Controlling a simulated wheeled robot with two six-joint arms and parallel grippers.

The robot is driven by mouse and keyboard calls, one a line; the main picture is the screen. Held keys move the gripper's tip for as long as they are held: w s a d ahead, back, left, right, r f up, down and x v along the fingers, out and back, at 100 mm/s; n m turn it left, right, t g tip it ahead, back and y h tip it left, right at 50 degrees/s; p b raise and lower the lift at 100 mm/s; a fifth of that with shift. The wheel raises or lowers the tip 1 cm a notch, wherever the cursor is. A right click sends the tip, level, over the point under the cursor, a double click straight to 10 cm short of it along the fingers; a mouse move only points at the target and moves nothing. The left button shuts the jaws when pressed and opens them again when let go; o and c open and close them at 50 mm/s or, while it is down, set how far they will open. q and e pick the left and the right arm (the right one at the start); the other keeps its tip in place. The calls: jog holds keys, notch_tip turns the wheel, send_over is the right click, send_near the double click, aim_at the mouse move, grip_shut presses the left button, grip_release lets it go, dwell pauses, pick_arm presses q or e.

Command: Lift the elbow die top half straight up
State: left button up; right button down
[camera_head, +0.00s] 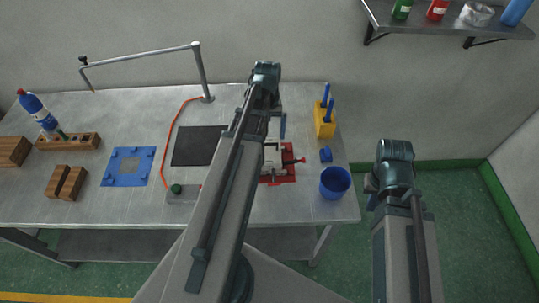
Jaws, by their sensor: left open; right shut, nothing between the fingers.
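A red base with pale metal parts (291,161) and a red knob on its right sits on the table, right of the middle. My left arm crosses in front of it and hides its left part. I cannot make out the elbow die top half for certain; it may be among those pale parts. The fingers of my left gripper are hidden behind my own arm, so I cannot see their place against the die. My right arm stands at the lower right, off the table, and its gripper does not show.
The steel table (95,215) also bears a blue plate (114,179), wooden blocks (58,180), a black mat (196,147), a blue cup (335,184), a yellow tool holder (324,123) and a bent metal stand (203,75). A shelf (440,29) hangs upper right.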

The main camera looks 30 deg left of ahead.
aim_at(269, 144)
pick_arm(q)
jog(key=shift+s+d+f+b, duration=0.1)
jog(key=shift+d+f+b, duration=0.05)
jog(key=shift+f+b, duration=0.7)
jog(key=shift+s+d+f+b, duration=0.1)
jog(key=shift+s+f+b, duration=0.05)
jog(key=shift+f+b, duration=0.75)
jog(key=shift+s+d+f+b, duration=0.1)
jog(key=shift+d+f+b, duration=0.05)
jog(key=shift+f+b, duration=0.7)
jog(key=shift+r, duration=0.1)
grip_shut()
